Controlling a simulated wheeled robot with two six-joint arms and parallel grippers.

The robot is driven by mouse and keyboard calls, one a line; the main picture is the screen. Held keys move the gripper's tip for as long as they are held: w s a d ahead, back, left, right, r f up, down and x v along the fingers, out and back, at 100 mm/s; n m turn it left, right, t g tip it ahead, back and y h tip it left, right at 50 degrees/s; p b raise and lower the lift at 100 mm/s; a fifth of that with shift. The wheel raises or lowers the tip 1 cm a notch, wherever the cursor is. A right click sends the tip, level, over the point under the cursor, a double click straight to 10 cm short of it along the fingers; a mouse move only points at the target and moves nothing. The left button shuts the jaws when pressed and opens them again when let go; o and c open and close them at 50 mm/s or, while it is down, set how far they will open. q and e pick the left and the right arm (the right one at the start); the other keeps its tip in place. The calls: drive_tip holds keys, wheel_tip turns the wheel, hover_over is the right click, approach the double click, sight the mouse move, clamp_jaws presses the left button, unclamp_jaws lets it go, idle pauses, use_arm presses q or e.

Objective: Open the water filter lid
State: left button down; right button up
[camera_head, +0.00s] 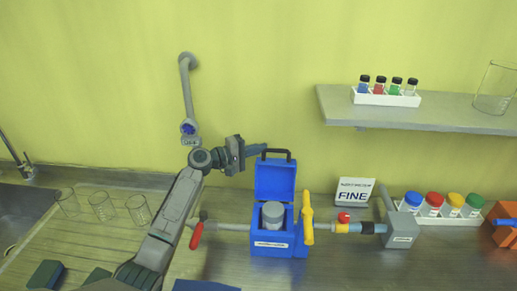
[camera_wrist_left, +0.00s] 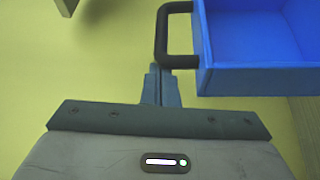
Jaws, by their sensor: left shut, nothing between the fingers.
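The water filter is a blue box (camera_head: 272,243) on the counter, with a grey cylinder (camera_head: 272,214) showing inside. Its blue lid (camera_head: 276,180) stands upright, raised at the back of the box, with a black handle (camera_head: 277,153) on its top edge. In the left wrist view the lid's hollow inside (camera_wrist_left: 262,35) and its black handle (camera_wrist_left: 162,35) show at the top right. My left gripper (camera_head: 263,148) is shut and empty, its fingertips right by the handle; they also show in the left wrist view (camera_wrist_left: 160,75). I cannot tell whether they touch it. My right gripper is not in view.
A yellow lever (camera_head: 307,219) and a red-handled valve (camera_head: 197,234) flank the box on a pipe. A "FINE" sign (camera_head: 354,193) and a rack of colour-capped bottles (camera_head: 441,207) stand right. Glass beakers (camera_head: 102,206) stand left. A shelf (camera_head: 430,110) hangs above right.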

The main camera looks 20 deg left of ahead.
sight(257, 163)
use_arm(q)
drive_tip(key=shift+s+d+f+m+t+h+b, duration=0.1)
drive_tip(key=shift+s+m+t+h+b, duration=0.2)
drive_tip(key=shift+b, duration=0.95)
drive_tip(key=shift+s+d+f+m+b, duration=0.1)
drive_tip(key=shift+m+b, duration=0.3)
drive_tip(key=shift+b, duration=0.85)
drive_tip(key=shift+s+d+r+m+b, duration=0.1)
drive_tip(key=shift+s+r+m+b, duration=0.2)
drive_tip(key=shift+s+b, duration=0.25)
drive_tip(key=shift+s+d+r+m+b, duration=0.1)
drive_tip(key=shift+s+r+m+b, duration=0.15)
drive_tip(key=shift+s+b, duration=0.25)
drive_tip(key=shift+s+d+r, duration=0.1)
drive_tip(key=shift+s+r, duration=0.25)
drive_tip(key=shift+f, duration=0.15)
drive_tip(key=b+v, duration=0.5)
drive_tip(key=v, duration=0.5)
drive_tip(key=shift+s+a+f, duration=0.2)
drive_tip(key=shift+s+a, duration=0.05)
